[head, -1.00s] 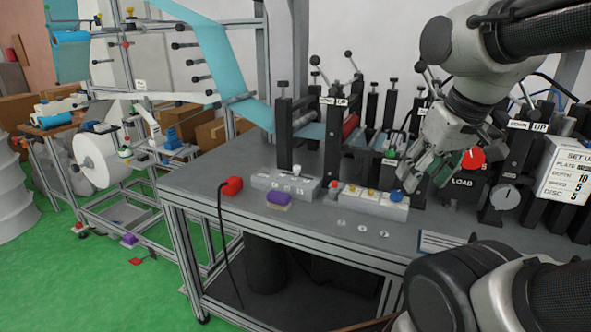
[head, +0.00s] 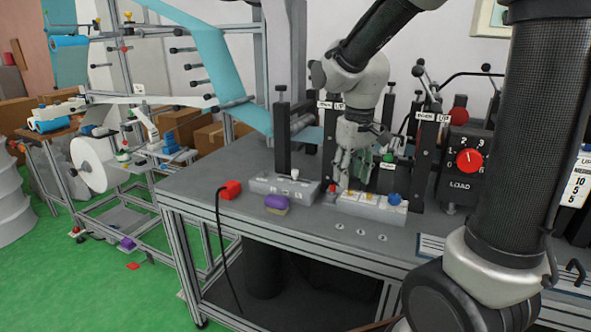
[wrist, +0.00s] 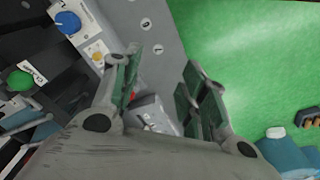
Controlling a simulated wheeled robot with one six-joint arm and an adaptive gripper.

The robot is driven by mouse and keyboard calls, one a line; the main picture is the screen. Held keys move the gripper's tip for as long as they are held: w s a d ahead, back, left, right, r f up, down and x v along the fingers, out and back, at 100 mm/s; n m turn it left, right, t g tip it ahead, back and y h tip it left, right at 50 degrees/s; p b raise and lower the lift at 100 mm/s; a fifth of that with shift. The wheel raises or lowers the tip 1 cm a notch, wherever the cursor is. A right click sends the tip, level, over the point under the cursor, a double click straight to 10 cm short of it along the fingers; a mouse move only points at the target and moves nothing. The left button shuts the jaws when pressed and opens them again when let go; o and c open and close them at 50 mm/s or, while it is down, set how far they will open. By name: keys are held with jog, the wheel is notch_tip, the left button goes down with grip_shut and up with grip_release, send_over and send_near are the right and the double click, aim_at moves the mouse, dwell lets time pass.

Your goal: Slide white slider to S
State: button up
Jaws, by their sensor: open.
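The white slider (head: 295,174) is a small white knob on top of a low grey control box (head: 268,184) on the bench. It sits toward the box's right end. I cannot read an S mark in any view. My gripper (head: 352,175) is open and empty, pointing down above the panel just to the right of that box. In the wrist view, my gripper (wrist: 162,75) has its green-padded fingers spread. A grey box corner shows between them, and I cannot make out the slider there.
A white panel (head: 362,205) with yellow buttons and a blue knob (head: 395,199) stands right of the box. Dark upright posts (head: 283,140) stand behind. The front bench is mostly clear.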

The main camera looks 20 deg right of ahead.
jog(key=w+a+f, duration=0.2)
jog(key=w+f, duration=0.1)
jog(key=w, duration=0.4)
jog(key=w+a+f, duration=0.3)
jog(key=w, duration=0.5)
jog(key=t, duration=0.3)
send_near(295, 171)
jog(key=f, duration=0.1)
jog(key=shift+m+t+y, duration=0.3)
jog(key=x, duration=0.8)
jog(key=shift+d, duration=0.25)
